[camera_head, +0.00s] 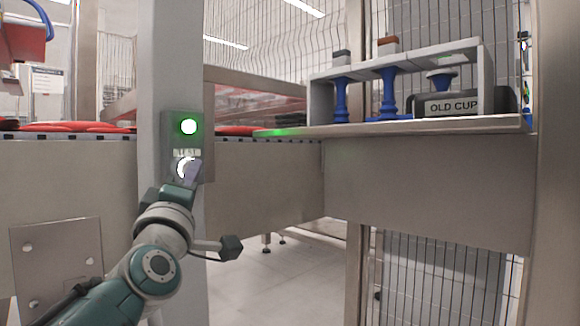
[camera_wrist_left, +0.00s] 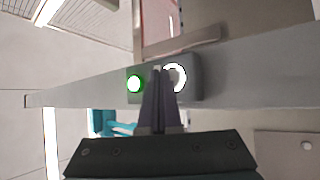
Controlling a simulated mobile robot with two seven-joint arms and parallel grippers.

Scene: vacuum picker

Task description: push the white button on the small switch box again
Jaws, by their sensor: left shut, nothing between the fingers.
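The small grey switch box (camera_head: 168,130) is fixed to an upright post. A green lamp (camera_head: 188,126) glows on its upper part, above a "TEST" label. The white button (camera_head: 181,166) with its bright ring sits below the label, partly covered by my left gripper (camera_head: 190,174). In the left wrist view, the closed fingers (camera_wrist_left: 161,74) point at the box between the lit green lamp (camera_wrist_left: 134,84) and the white button (camera_wrist_left: 180,78), overlapping the button's edge. The gripper is shut and empty. I cannot tell whether the fingertips touch the button. My right gripper is not in view.
The post (camera_head: 170,60) stands before a conveyor carrying red items (camera_head: 75,127). To the right, a shelf (camera_head: 400,127) holds a rack (camera_head: 430,60) with blue suction cups and a box (camera_head: 450,104) marked "OLD CUP". Floor (camera_head: 290,270) shows below, right of the post.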

